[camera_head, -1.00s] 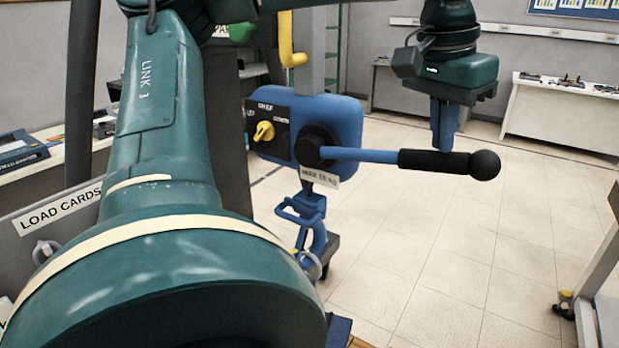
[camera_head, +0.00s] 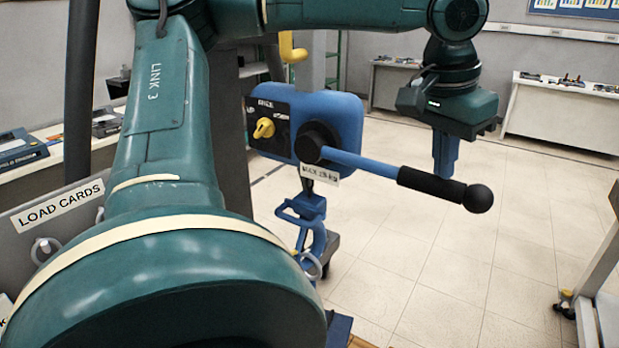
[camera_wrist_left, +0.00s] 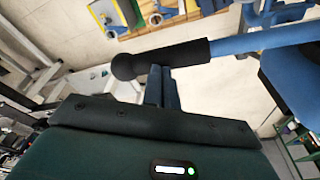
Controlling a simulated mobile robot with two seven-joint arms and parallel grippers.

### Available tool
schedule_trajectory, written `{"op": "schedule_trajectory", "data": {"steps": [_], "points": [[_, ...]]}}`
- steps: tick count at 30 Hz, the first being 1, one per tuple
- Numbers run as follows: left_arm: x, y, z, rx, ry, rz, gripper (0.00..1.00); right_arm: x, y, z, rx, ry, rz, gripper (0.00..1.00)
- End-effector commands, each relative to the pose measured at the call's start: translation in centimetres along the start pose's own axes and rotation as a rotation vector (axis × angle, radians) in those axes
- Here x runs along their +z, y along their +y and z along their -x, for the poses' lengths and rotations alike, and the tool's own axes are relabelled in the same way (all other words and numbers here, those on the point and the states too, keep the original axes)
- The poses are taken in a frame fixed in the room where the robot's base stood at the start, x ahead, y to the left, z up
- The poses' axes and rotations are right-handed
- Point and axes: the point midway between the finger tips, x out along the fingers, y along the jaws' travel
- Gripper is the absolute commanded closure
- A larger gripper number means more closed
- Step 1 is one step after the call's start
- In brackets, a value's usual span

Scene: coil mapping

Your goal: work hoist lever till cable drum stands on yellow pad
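The hoist is a blue housing (camera_head: 340,118) with a yellow selector knob (camera_head: 264,128). Its lever (camera_head: 415,181) has a blue rod, black grip and ball end, and slopes down to the right; the grip also shows in the left wrist view (camera_wrist_left: 170,57). My left gripper (camera_head: 445,170) points down at the grip, its blue fingers close together with the tips at the grip's far side. In the left wrist view the fingers (camera_wrist_left: 162,82) meet the grip without visibly spanning it. The cable drum and yellow pad cannot be clearly identified. My right gripper is out of view.
Blue hanging gear (camera_head: 306,215) is below the housing. A grey panel labelled LOAD CARDS (camera_head: 60,207) stands at left. Benches line the back wall, and a wheeled frame (camera_head: 592,285) is at right. The tiled floor between is clear. Yellow and blue items (camera_wrist_left: 125,18) show at the wrist view's top.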

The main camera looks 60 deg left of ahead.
Motion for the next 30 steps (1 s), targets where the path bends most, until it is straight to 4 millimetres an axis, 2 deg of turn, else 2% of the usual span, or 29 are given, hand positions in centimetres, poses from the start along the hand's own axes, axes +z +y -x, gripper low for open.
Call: {"op": "schedule_trajectory", "data": {"steps": [5, 15, 26, 30], "points": [[0.1, 0.0, -0.5, 0.001, -0.002, 0.000, 1.00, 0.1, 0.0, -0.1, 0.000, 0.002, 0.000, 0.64], [1.0, 0.0, -4.5, 0.002, -0.003, 0.000, 1.00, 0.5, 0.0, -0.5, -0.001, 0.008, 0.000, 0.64], [1.1, -0.1, -4.8, 0.001, -0.002, 0.000, 1.00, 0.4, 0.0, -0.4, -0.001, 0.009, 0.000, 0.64], [1.4, -0.2, -5.6, 0.002, -0.004, 0.001, 1.00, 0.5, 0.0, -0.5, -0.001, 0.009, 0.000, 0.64]]}}
